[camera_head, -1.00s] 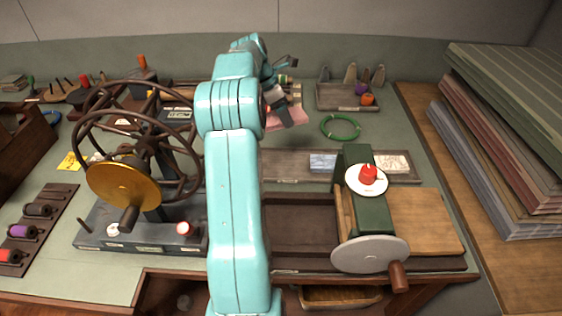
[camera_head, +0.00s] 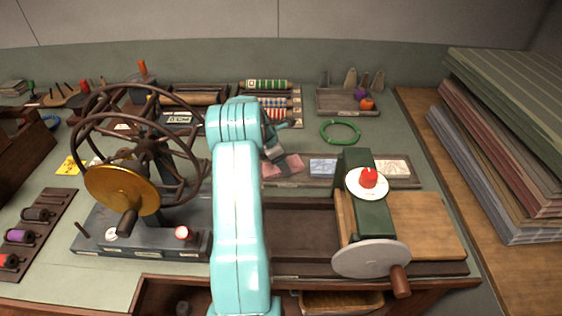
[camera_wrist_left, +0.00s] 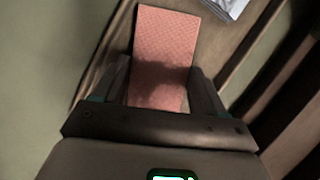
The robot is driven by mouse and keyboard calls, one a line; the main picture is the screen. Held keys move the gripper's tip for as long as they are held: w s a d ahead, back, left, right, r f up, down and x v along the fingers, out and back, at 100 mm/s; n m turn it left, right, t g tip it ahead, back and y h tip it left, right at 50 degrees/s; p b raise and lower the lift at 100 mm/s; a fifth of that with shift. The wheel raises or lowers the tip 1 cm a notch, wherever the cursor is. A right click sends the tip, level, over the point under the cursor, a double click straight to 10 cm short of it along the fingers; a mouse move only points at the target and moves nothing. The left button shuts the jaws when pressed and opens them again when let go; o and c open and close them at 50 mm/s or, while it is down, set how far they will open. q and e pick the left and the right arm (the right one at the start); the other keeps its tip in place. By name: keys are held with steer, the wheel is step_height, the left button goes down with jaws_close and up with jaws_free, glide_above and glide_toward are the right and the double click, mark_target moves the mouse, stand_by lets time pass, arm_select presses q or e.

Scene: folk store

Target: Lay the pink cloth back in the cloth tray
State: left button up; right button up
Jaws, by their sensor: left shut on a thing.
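The pink cloth (camera_head: 292,164) is at the left part of the long brown cloth tray (camera_head: 322,184) in the head view. My left gripper (camera_head: 279,158) is shut on the cloth, over the tray. In the left wrist view the flat, rectangular cloth (camera_wrist_left: 163,45) extends out between the two fingers of my left gripper (camera_wrist_left: 162,80). Its far part overlaps the tray floor (camera_wrist_left: 215,50) in that picture. I cannot tell whether it touches the floor. My right gripper is not in view.
A pale patterned piece (camera_head: 324,166) lies in the tray to the right of the cloth. A green machine (camera_head: 374,215) with a crank stands close in front. A spoked wheel (camera_head: 140,150) stands to the left. A green ring (camera_head: 341,131) lies behind the tray.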

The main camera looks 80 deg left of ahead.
arm_select(q)
steer(key=shift+d+r, duration=0.1)
steer(key=o, duration=1.1)
steer(key=shift+f, duration=0.2)
steer(key=shift+o, duration=0.2)
steer(key=shift+r, duration=0.15)
steer(key=v, duration=1.2)
